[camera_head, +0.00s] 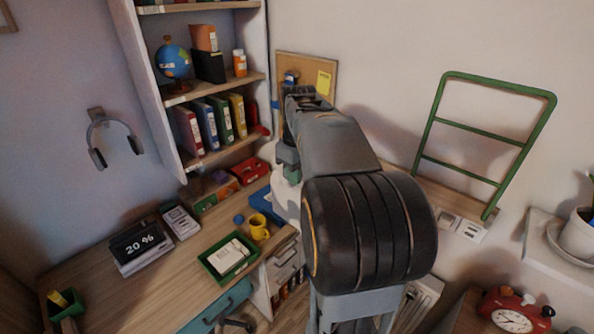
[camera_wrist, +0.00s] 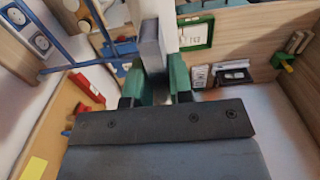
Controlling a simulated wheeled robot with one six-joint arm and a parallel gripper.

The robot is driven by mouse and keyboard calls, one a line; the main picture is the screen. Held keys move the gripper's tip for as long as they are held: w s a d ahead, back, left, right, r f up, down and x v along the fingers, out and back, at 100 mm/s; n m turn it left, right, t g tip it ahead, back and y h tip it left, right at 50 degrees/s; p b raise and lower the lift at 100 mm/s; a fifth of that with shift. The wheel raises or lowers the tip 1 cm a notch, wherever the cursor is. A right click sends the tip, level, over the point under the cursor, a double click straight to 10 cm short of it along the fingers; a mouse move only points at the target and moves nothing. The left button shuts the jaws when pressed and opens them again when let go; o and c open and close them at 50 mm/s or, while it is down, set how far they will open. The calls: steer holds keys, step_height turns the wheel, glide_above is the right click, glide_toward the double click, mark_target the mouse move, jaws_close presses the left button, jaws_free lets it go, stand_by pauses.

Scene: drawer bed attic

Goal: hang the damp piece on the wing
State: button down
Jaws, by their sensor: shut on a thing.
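My gripper (camera_wrist: 155,82) has green fingers and is shut on a grey and pale piece (camera_wrist: 150,45) that extends away from the fingertips in the wrist view. I cannot tell whether it is damp. In the head view my gripper (camera_head: 289,168) is partly hidden by my own arm, with a white shape (camera_head: 287,202) just below it. A green barred frame (camera_head: 488,138), which may be the wing, stands against the wall at the right, clear of my gripper. Blue bars (camera_wrist: 90,62) cross the left of the wrist view; what they belong to is unclear.
A wooden desk (camera_head: 95,285) at the left holds a display reading 20 % (camera_head: 139,245), a green tray (camera_head: 212,267) and a yellow mug (camera_head: 258,226). A shelf unit (camera_head: 172,140) rises behind it. A red alarm clock (camera_head: 515,312) stands lower right.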

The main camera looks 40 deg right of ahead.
mark_target(297, 211)
steer(key=shift+a+f+b, duration=0.1)
steer(key=shift+f+b, duration=5.35)
steer(key=shift+f, duration=0.95)
steer(key=c, duration=0.9)
jaws_free()
steer(key=shift+c, duration=0.2)
step_height(297, 211, up, 14)
steer(key=shift+f+p, duration=0.1)
steer(key=shift+p, duration=0.55)
steer(key=s+a+f+m+t, duration=0.1)
steer(key=s+a+f, duration=0.3)
steer(key=a+f, duration=0.4)
steer(key=s+a+f+m+t, duration=0.1)
steer(key=s+a+f+t, duration=0.2)
steer(key=a+f, duration=0.6)
step_height(297, 211, down, 2)
steer(key=shift+s+a, duration=0.3)
steer(key=shift+s, duration=0.3)
